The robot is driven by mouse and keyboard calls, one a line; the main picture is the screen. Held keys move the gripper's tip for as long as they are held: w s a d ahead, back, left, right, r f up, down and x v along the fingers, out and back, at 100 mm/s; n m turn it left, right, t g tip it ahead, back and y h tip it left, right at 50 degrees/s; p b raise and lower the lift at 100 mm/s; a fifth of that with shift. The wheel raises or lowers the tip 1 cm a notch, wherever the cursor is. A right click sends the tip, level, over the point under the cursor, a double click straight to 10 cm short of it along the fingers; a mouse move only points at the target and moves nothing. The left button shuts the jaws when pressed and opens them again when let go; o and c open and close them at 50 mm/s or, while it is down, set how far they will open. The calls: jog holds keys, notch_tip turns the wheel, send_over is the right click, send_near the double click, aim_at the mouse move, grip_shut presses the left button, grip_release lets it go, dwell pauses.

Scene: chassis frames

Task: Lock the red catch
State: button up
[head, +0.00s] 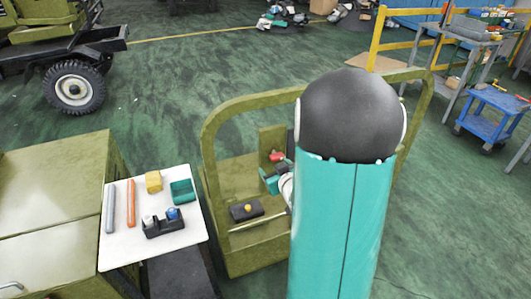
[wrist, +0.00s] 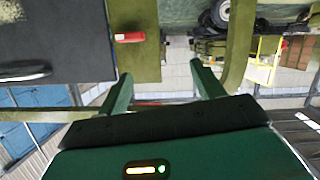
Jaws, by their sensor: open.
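The red catch (head: 277,157) sits on an upright olive plate (head: 266,140) of the chassis frame in the head view. In the wrist view the red catch (wrist: 129,37) lies sideways on the olive plate, with a pale end at its left. My gripper (head: 268,180) is just below the catch in the head view, partly hidden by my arm. In the wrist view my gripper (wrist: 162,82) has its two green fingers wide apart with nothing between them. The catch appears beyond the fingertips and nearer the left finger, apart from both.
An olive tube frame (head: 222,112) arches around the plate. A dark block with a yellow knob (head: 247,208) sits on the olive base. A white board (head: 150,240) at left holds grey and orange rods, a yellow block, a teal bin and a black holder. My arm hides the right side.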

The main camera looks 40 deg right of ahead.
aim_at(279, 158)
jog(key=s+d+f+m+t, duration=0.2)
jog(key=s+d+f+t, duration=0.2)
jog(key=s+f, duration=0.15)
jog(key=shift+h, duration=0.3)
jog(key=x, duration=1.3)
jog(key=shift+d, duration=0.1)
jog(key=c, duration=1)
